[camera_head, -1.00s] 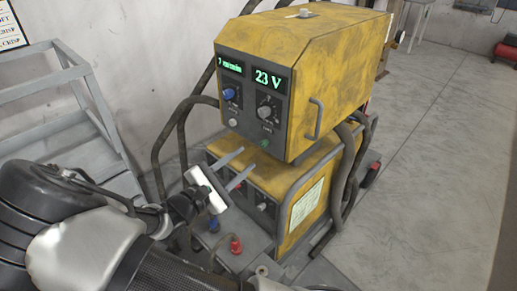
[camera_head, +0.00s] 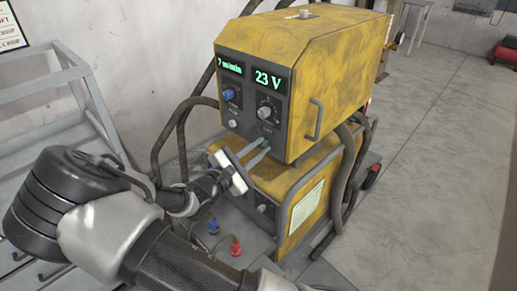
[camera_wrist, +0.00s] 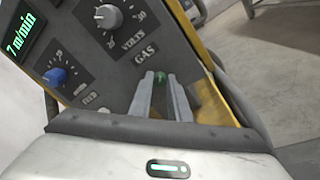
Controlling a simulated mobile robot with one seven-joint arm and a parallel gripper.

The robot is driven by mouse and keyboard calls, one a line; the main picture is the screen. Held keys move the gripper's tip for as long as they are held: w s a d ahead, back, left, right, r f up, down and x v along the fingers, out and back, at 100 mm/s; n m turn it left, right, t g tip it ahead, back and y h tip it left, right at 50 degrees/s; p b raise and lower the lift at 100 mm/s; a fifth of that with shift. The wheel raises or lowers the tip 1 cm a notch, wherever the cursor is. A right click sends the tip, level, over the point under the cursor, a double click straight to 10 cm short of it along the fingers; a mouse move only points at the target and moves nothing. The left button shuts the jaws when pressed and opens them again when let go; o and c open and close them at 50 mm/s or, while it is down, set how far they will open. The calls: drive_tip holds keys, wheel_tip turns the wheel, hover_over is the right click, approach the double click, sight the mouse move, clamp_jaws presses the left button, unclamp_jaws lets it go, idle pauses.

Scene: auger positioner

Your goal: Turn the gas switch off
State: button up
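In the wrist view, the two grey fingers of my gripper (camera_wrist: 162,82) are apart, one on each side of the knob. Their tips are at or close to the panel. I cannot tell whether either finger touches the knob.
A volts knob (camera_wrist: 109,16) and a blue knob (camera_wrist: 56,77) sit above and left on the panel. A lower yellow unit (camera_head: 300,190) stands beneath, with cables around it. A grey metal rack (camera_head: 45,95) is at the left. Open floor lies to the right.

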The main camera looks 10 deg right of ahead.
clamp_jaws()
drive_tip(key=shift+r+p, duration=0.1)
drive_tip(key=shift+p, duration=0.4)
drive_tip(key=shift+r+n+p, duration=0.1)
drive_tip(key=shift+n+p, duration=0.25)
drive_tip(key=shift+n, duration=0.15)
drive_tip(key=n+p, duration=0.3)
drive_tip(key=shift+r+p, duration=0.1)
drive_tip(key=shift+p, duration=0.25)
drive_tip(key=n+g+p, duration=0.1)
drive_tip(key=n+p, duration=0.4)
drive_tip(key=n, duration=0.1)
drive_tip(key=n+p, duration=0.1)
drive_tip(key=n, duration=0.2)
drive_tip(key=shift+g+p, duration=0.3)
drive_tip(key=shift+p, duration=0.1)
drive_tip(key=shift+a+f+n+p, duration=0.15)
drive_tip(key=shift+n+p, duration=0.45)
drive_tip(key=shift+n, duration=1.2)
